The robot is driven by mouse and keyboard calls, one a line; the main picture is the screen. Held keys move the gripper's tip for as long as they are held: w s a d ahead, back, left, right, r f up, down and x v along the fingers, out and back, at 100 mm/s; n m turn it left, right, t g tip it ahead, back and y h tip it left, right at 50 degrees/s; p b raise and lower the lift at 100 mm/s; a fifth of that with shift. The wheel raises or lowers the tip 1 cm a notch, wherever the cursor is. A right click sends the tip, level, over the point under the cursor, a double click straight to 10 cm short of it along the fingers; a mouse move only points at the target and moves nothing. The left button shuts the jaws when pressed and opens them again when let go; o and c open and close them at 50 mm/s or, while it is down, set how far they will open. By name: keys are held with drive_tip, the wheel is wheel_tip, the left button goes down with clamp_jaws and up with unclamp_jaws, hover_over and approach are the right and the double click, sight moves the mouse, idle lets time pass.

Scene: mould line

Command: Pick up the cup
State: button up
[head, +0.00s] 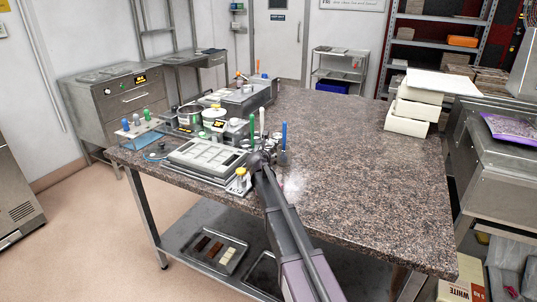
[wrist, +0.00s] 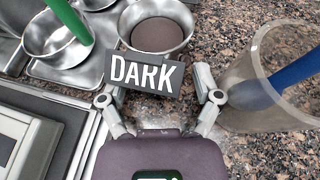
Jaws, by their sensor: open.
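My gripper (wrist: 157,98) is open in the wrist view, its two fingers apart. A black label reading DARK (wrist: 145,74) stands just beyond and between the fingertips. Behind the label is a small round metal cup (wrist: 186,43) with a dark brown filling. A larger clear cup (wrist: 252,62) stands right of the right finger, with a blue-handled tool (wrist: 290,75) in it. I cannot tell if the finger touches the clear cup. In the head view, my arm reaches to the crowded left part of the table, and the fingertips are hard to make out.
Left of the gripper are metal bowls, one with a green-handled tool (wrist: 68,20), and a grey tray-like unit (wrist: 35,135). The granite tabletop (head: 345,170) is clear to the right. White blocks (head: 405,122) are stacked at its far right.

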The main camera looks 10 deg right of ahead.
drive_tip(key=shift+w+d+f, duration=0.2)
drive_tip(key=shift+w+f, duration=0.05)
drive_tip(key=shift+w, duration=0.3)
drive_tip(key=c, duration=0.9)
